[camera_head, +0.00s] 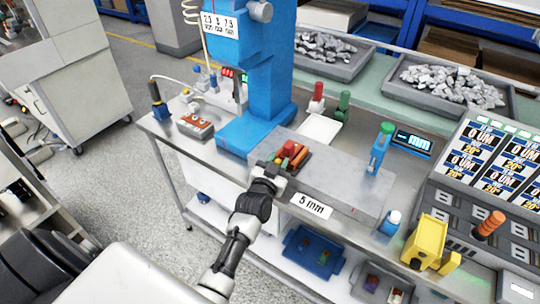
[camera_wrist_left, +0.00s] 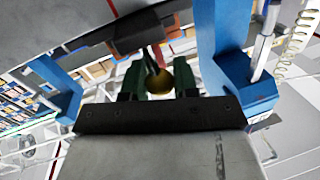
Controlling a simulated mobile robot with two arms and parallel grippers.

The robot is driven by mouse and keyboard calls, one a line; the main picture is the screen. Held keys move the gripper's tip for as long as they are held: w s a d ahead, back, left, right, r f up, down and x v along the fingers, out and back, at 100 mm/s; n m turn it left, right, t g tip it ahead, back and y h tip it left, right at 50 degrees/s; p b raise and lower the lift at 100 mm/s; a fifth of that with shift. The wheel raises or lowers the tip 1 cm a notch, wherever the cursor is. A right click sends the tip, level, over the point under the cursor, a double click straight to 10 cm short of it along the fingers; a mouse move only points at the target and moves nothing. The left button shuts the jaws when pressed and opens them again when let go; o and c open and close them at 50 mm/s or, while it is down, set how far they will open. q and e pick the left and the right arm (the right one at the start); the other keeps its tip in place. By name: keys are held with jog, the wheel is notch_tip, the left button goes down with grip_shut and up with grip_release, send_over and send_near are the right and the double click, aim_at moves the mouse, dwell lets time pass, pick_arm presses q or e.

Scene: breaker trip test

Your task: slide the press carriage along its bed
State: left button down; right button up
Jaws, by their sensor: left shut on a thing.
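The press carriage (camera_head: 298,163), a small block with red, green and orange parts, sits at the left end of a flat grey bed (camera_head: 345,186), close to the blue press (camera_head: 246,133). My left gripper (camera_head: 270,171) is at the carriage's near left side and partly hides it. In the left wrist view, a round brass knob (camera_wrist_left: 160,79) lies between the two dark fingers of my left gripper (camera_wrist_left: 159,84), which is shut on it. How the knob joins the carriage is hidden. My right gripper is not in view.
A "5 mm" label (camera_head: 311,205) is on the bed's front. A blue gauge (camera_head: 378,152) with a green top stands toward its right end. A yellow block (camera_head: 427,241) and a label panel (camera_head: 490,165) are further right. Grey trays of stones (camera_head: 445,85) stand behind.

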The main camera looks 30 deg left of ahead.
pick_arm(q)
jog(key=shift+d, duration=0.55)
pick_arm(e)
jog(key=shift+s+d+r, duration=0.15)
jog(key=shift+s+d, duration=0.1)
pick_arm(q)
jog(key=c, duration=1.1)
grip_release()
jog(key=shift+c, duration=0.2)
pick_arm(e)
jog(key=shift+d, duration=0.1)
pick_arm(q)
jog(key=shift+s, duration=0.1)
jog(key=s+d+b, duration=0.1)
jog(key=s, duration=0.9)
jog(key=shift+s+d+b, duration=0.2)
jog(key=shift+s+b, duration=0.1)
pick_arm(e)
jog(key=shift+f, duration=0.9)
